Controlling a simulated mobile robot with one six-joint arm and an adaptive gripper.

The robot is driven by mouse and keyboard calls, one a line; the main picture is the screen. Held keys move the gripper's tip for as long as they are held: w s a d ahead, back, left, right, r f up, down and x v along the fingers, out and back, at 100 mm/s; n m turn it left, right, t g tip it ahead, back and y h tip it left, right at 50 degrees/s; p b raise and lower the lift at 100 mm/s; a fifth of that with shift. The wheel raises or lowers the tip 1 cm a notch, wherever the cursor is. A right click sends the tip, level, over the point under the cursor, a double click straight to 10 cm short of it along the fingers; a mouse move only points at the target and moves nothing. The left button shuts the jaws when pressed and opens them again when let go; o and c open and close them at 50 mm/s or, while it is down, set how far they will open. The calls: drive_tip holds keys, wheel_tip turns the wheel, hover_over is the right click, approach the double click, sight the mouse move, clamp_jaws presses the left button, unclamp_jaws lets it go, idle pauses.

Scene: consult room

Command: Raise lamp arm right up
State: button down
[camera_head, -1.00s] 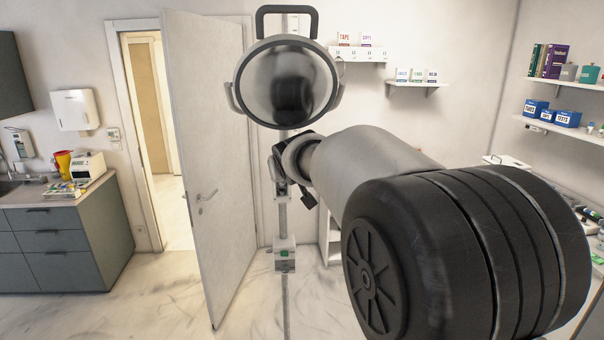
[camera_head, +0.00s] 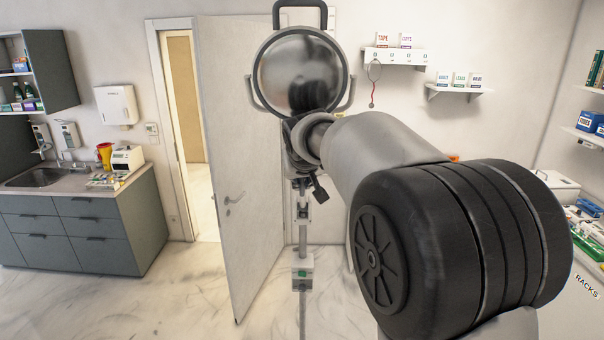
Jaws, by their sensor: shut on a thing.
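The lamp head (camera_head: 300,72) is a round, mirror-like disc with a grey rim, side handles and a dark loop handle on top. It stands upright near the top of the view, in front of the open door's edge and wall. Below it a thin pale post (camera_head: 302,240) runs down, with a small block bearing a green mark (camera_head: 302,274). My arm reaches in from the lower right, and my gripper (camera_head: 300,145) is just under the lamp head, shut on part of the lamp. My arm and the lamp head hide the exact grip point.
An open white door (camera_head: 240,170) stands left of the lamp. A grey cabinet with a sink (camera_head: 80,225) is at the left. Wall shelves (camera_head: 460,92) hold small boxes at the right. Pale floor is clear between the cabinet and the door.

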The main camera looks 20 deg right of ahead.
drive_tip(key=shift+w+r, duration=0.15)
drive_tip(key=shift+r, duration=0.3)
drive_tip(key=c, duration=2.1)
unclamp_jaws()
drive_tip(key=o, duration=0.4)
drive_tip(key=shift+d+f, duration=0.1)
drive_tip(key=shift+f, duration=0.15)
drive_tip(key=shift+o, duration=0.2)
drive_tip(key=v, duration=1.2)
drive_tip(key=shift+f, duration=0.1)
